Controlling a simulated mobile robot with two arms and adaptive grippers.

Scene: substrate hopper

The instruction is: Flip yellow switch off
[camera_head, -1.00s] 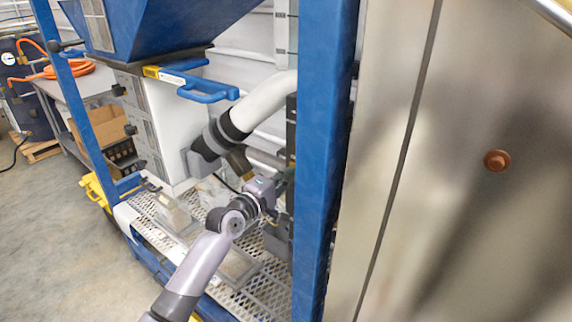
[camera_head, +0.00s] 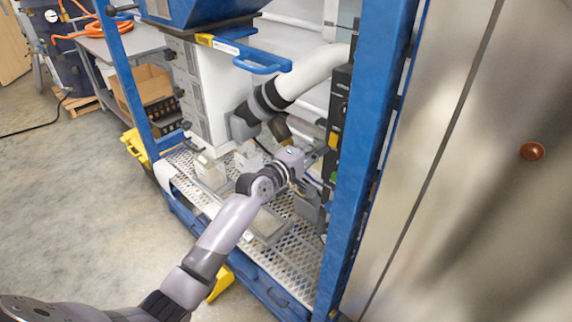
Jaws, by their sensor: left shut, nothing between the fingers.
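A narrow black control panel (camera_head: 341,104) stands upright inside the blue frame, just left of its right post. A small yellow switch (camera_head: 334,140) shows on the panel's lower half. It is too small to tell its position. My left arm comes in from the lower left. My left gripper (camera_head: 319,157) is at the panel, just below and left of the yellow switch. Its fingers are shut and empty. I cannot tell whether the fingertips touch the panel. My right gripper is not in view.
The blue frame post (camera_head: 364,170) stands close right of the panel, with a large metal surface (camera_head: 480,190) beyond it. A thick white pipe (camera_head: 308,72) with a dark collar runs above my gripper. A perforated metal deck (camera_head: 290,262) lies below.

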